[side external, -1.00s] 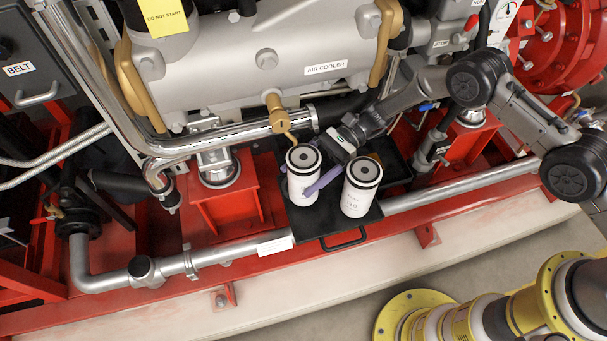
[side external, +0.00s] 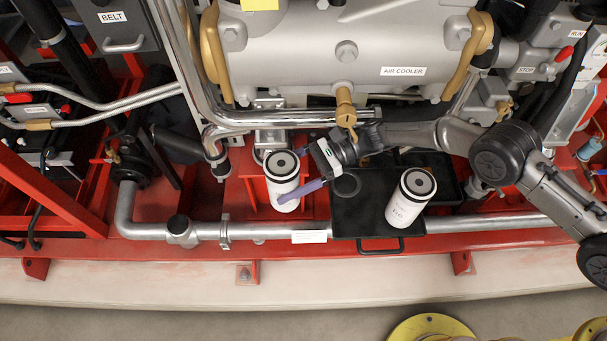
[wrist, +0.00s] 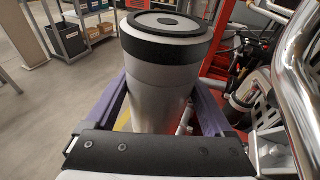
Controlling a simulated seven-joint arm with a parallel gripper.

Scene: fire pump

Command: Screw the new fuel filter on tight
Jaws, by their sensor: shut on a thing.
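My gripper (side external: 290,178) has its purple fingers shut around a white filter canister (side external: 282,168) with a black rim and a dark round centre on top. In the side view the filter is upright, held left of the black tray, in front of a red block. The wrist view shows the same filter (wrist: 160,85) between both fingers, its top facing up. A second, similar white filter (side external: 408,202) stands on the right part of the tray (side external: 365,215). Which filter is the new one I cannot tell. A silver fitting (side external: 270,133) sits behind the held filter, partly hidden.
A grey air cooler (side external: 350,50) with a brass valve (side external: 345,103) hangs above my gripper. A silver pipe (side external: 265,229) runs along the front of the red frame. A dark ring mark (side external: 347,186) shows on the bare left part of the tray.

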